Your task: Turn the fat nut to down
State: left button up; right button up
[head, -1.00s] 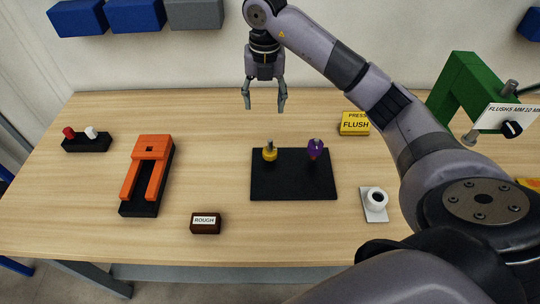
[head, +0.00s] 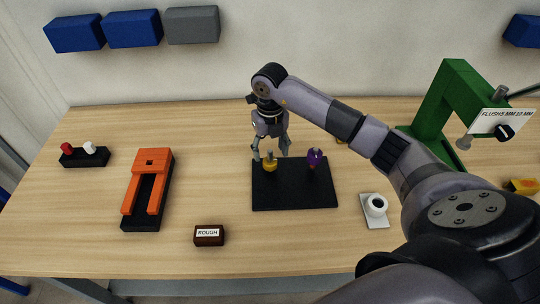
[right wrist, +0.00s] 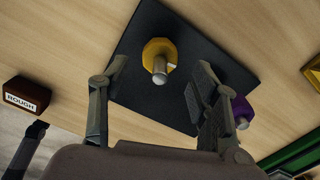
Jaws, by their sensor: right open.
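A yellow nut (head: 270,168) sits around a short grey bolt on the left part of a black plate (head: 292,197). A purple nut (head: 314,161) is on a second bolt to its right. The frames do not settle which one is called fat. My right gripper (head: 270,154) is open and empty, pointing down just above and behind the yellow nut. In the right wrist view the yellow nut (right wrist: 154,49) and its bolt show between the open fingers, with no visible contact. The purple nut (right wrist: 241,106) is partly hidden behind one finger there. My left gripper is not in view.
An orange fork-shaped piece on a black base (head: 150,185), a ROUGH block (head: 209,235) and a base with red and white knobs (head: 84,154) stand left. A white cup-like piece (head: 375,207) and a green frame (head: 443,100) stand right. My right arm partly covers a yellow block.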

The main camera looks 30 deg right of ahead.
aim_at(270, 160)
jog(key=shift+f+p, duration=0.4)
jog(key=shift+f, duration=1.8)
jog(key=c, duration=1.1)
jog(key=shift+c, duration=0.2)
jog(key=m, duration=0.4)
jog(key=shift+b, duration=0.4)
jog(key=m, duration=0.5)
jog(key=shift+w+m, duration=0.15)
jog(key=shift+m, duration=0.25)
jog(key=m, duration=0.4)
jog(key=shift+r+m, duration=0.15)
jog(key=shift+m, duration=0.15)
jog(key=m, duration=0.4)
jog(key=shift+w+m+p, duration=0.15)
jog(key=shift+m+p, duration=0.2)
jog(key=shift+m, duration=0.05)
